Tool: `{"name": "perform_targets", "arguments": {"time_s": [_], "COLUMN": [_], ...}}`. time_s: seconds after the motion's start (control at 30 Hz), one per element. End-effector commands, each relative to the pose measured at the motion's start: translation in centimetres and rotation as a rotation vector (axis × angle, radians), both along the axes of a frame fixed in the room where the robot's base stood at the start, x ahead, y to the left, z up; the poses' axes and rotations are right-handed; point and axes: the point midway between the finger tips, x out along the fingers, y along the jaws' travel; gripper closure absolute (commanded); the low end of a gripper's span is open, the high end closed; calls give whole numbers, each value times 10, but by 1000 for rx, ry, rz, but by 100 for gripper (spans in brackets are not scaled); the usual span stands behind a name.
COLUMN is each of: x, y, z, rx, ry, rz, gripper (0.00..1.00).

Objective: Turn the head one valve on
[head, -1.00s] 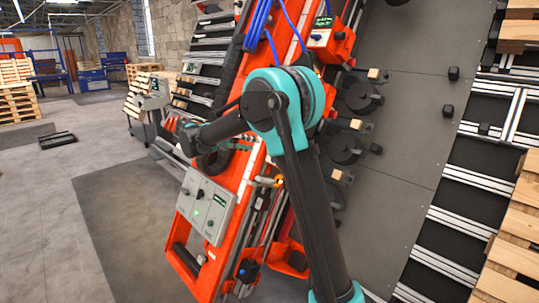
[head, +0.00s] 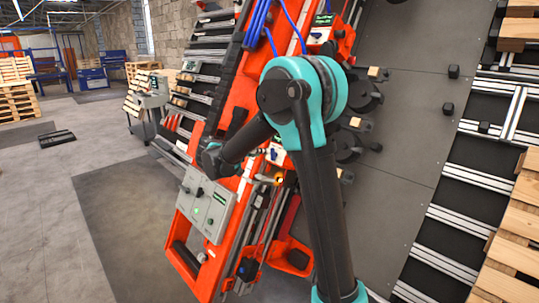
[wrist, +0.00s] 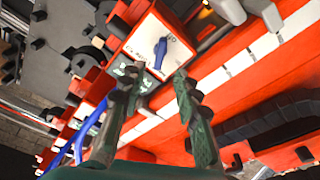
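In the wrist view a blue valve handle (wrist: 160,53) stands on a white plate with a red surround, beyond my fingertips. A small dark display box sits beside the plate; its text is too small to read. My gripper (wrist: 157,80) is open and empty, its fingers either side of the plate's lower part, apart from the handle. In the head view a white plate with a dark blue knob (head: 272,154) shows beside my arm, and a similar knob (head: 317,35) is higher on the red frame. I cannot tell which one is head one. My gripper is hidden there.
The orange-red gantry frame (head: 232,90) leans across the middle. A grey control box (head: 205,203) with knobs is at its lower left. Dark round fittings (head: 352,145) line the grey panel at right. Blue hoses hang near the top.

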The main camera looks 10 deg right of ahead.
Motion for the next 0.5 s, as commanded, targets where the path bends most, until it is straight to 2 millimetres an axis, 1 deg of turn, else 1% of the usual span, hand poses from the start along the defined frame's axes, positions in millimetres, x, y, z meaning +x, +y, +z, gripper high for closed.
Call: {"name": "perform_targets", "arguments": {"time_s": [0.03, 0.2, 0.33, 0.5], "x": [6, 25, 36, 42], "y": [-9, -30, -42, -49], "z": [-4, -14, -20, -23], "rx": [0, 0, -1, -1], "ry": [0, 0, 1, 1], "rz": [-4, -3, -2, 0], "gripper": [68, 68, 68, 68]}}
